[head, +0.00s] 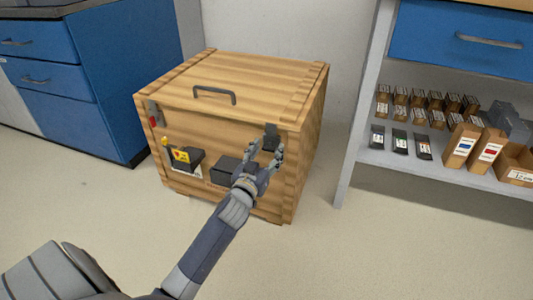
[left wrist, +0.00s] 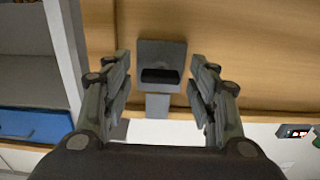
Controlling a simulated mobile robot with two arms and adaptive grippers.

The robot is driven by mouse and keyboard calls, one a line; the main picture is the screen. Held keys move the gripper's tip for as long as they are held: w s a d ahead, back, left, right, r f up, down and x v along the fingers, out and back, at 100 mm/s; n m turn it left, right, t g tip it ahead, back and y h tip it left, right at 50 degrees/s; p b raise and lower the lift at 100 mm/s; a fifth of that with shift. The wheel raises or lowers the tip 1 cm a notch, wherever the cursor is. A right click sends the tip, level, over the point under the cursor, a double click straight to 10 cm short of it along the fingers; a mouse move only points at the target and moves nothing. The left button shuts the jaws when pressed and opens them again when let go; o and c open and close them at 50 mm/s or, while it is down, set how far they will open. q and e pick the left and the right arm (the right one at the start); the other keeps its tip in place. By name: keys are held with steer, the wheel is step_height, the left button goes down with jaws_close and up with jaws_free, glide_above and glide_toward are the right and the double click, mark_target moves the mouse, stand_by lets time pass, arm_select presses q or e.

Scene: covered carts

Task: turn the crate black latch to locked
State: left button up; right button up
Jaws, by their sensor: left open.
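The wooden crate (head: 190,100) stands on the floor with its lid down and a dark handle on top. The black latch (head: 271,136) is at the upper right of its front face. My left gripper (head: 266,153) is open at this latch and partly covers it. In the left wrist view the latch (left wrist: 161,52) lies between and just beyond the two open fingers (left wrist: 160,85), with a gap on each side. I cannot tell its exact turn position. My right gripper is in neither view.
Another latch with a red part (head: 153,116) is at the crate's front left. Dark boxes, one with a yellow part (head: 182,155), are on the front. Blue cabinets (head: 110,80) stand left; a shelf with small boxes (head: 420,150) stands right. The floor in front is clear.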

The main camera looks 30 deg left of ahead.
arm_select(q)
steer(key=shift+c, duration=0.5)
steer(key=c, duration=1)
steer(key=shift+o, duration=0.2)
